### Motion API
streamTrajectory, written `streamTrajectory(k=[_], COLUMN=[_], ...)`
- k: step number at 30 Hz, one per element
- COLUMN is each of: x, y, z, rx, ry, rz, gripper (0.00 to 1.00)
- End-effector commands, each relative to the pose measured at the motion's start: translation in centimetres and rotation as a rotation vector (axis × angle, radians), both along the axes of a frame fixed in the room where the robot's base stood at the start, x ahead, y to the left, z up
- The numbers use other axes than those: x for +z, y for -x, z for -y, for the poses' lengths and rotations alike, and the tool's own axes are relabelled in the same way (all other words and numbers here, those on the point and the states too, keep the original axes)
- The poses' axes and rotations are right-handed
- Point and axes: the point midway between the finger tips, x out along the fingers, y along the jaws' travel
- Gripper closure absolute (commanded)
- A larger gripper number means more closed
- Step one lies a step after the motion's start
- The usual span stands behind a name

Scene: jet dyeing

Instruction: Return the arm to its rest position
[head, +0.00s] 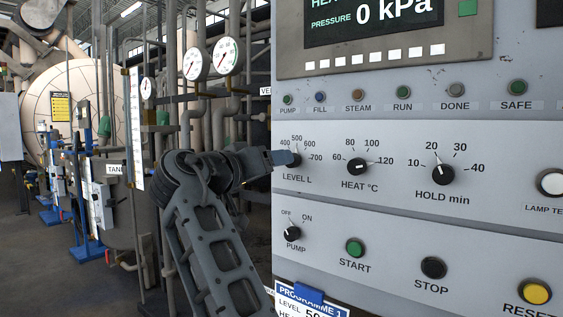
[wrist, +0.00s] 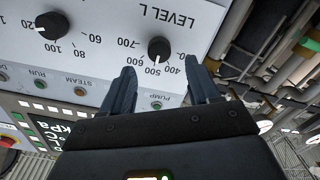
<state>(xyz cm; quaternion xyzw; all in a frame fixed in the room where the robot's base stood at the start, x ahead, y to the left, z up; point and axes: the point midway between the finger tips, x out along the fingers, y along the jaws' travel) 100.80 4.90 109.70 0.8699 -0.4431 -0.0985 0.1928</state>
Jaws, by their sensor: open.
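My gripper (head: 282,158) is at the LEVEL L knob on the left of the control panel (head: 420,215), with my arm reaching up from below. In the wrist view my gripper (wrist: 161,70) is open, with nothing between its two dark fingers. The black LEVEL L knob (wrist: 159,48) shows just beyond the fingertips, between their lines. Its white mark points toward 500. In the head view the fingers partly hide this knob (head: 295,160). I cannot tell the exact gap between fingertips and knob.
The HEAT knob (head: 357,166) points to 120, the HOLD knob (head: 443,173) near 20. The PUMP knob (head: 292,233), START button (head: 355,248) and STOP button (head: 433,267) sit below. Pipes and gauges (head: 228,56) stand behind my arm. Open floor (head: 40,265) lies at left.

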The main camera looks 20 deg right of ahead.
Motion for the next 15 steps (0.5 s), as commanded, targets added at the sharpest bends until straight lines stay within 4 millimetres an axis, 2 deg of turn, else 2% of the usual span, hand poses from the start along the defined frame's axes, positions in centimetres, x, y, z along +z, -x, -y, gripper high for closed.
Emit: streamTrajectory(k=[6,15], x=[-0.05,-0.05], y=[1.06,1.14], z=[-1.48,-1.58], rx=[0.001,0.0], ry=[0.0,0.0], rz=[0.0,0.0], gripper=[0.39,0.39])
